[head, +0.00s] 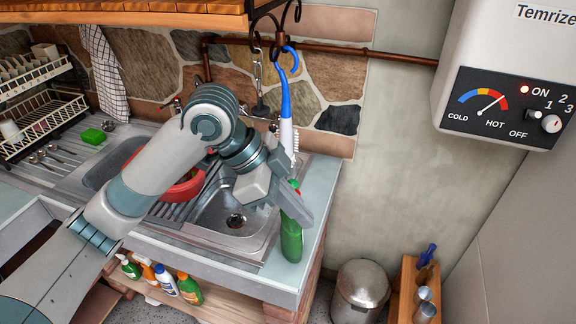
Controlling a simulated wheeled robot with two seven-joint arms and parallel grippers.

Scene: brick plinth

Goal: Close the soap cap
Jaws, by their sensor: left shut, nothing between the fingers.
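A green soap bottle (291,240) stands upright on the counter at the right end of the sink. A small red part, likely its cap, shows just above my gripper at the bottle's top. Whether the cap is open or shut is hard to tell. My left gripper (301,209) is shut and empty, with its fingers in front of the bottle's upper part. It hides the bottle's neck, and I cannot tell whether it touches the bottle. My right gripper is not in view.
A blue and white brush (286,103) hangs from a hook just above my gripper. The steel sink (212,222) holds a red bowl (182,189). A green sponge (93,136) and dish rack are at left. Several bottles stand on the shelf below. A bin (360,290) stands right.

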